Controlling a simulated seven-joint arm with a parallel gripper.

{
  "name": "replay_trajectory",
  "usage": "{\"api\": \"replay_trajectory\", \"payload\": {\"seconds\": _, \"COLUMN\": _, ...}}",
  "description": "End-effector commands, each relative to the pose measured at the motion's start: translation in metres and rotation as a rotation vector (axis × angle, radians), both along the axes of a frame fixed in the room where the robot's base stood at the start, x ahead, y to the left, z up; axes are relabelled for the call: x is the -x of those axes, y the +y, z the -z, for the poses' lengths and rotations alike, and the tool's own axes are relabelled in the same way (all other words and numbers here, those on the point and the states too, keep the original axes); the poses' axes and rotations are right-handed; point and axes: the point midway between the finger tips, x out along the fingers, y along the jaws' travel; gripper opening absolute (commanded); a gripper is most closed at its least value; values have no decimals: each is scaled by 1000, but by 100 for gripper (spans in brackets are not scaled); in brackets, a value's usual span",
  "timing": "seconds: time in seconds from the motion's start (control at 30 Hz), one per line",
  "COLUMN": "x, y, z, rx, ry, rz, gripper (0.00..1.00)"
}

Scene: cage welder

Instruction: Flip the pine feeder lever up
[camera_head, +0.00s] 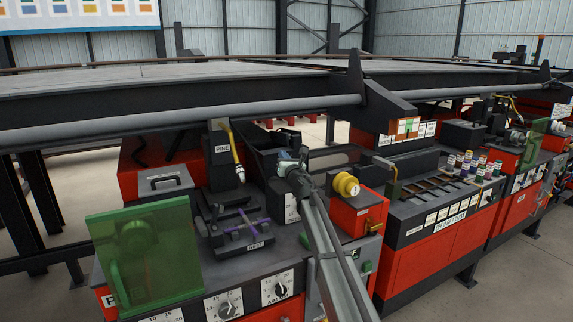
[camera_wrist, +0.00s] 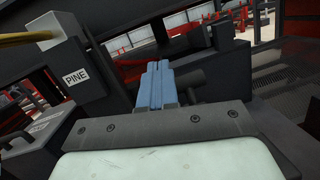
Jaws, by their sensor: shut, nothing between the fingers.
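The PINE label (camera_head: 222,149) is on a dark upright block at the back of the near station. In the wrist view the PINE label (camera_wrist: 76,78) is at the left. My gripper (camera_head: 298,156) is beside a dark bin (camera_head: 268,150), right of that block. In the wrist view my gripper's blue fingers (camera_wrist: 154,70) are together, with nothing between them. A dark, rounded bar (camera_wrist: 195,82) shows just right of the fingers; I cannot tell whether it is the feeder lever or whether they touch. No lever is clearly readable in the head view.
A yellow hose (camera_head: 234,148) hangs beside the PINE block. A green transparent guard (camera_head: 146,256) stands at the front left. A yellow spool (camera_head: 346,184) on a red box is right of my gripper. A long dark beam (camera_head: 180,100) crosses behind the station.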

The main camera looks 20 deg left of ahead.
Motion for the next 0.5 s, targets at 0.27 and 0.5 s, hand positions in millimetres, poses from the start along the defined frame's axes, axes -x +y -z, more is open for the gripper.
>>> {"api": "replay_trajectory", "payload": {"seconds": 0.27, "x": -13, "y": 13, "z": -7, "rx": 0, "ry": 0, "rz": 0, "gripper": 0}}
{"api": "replay_trajectory", "payload": {"seconds": 0.5, "x": -14, "y": 14, "z": -7, "rx": 0, "ry": 0, "rz": 0, "gripper": 0}}
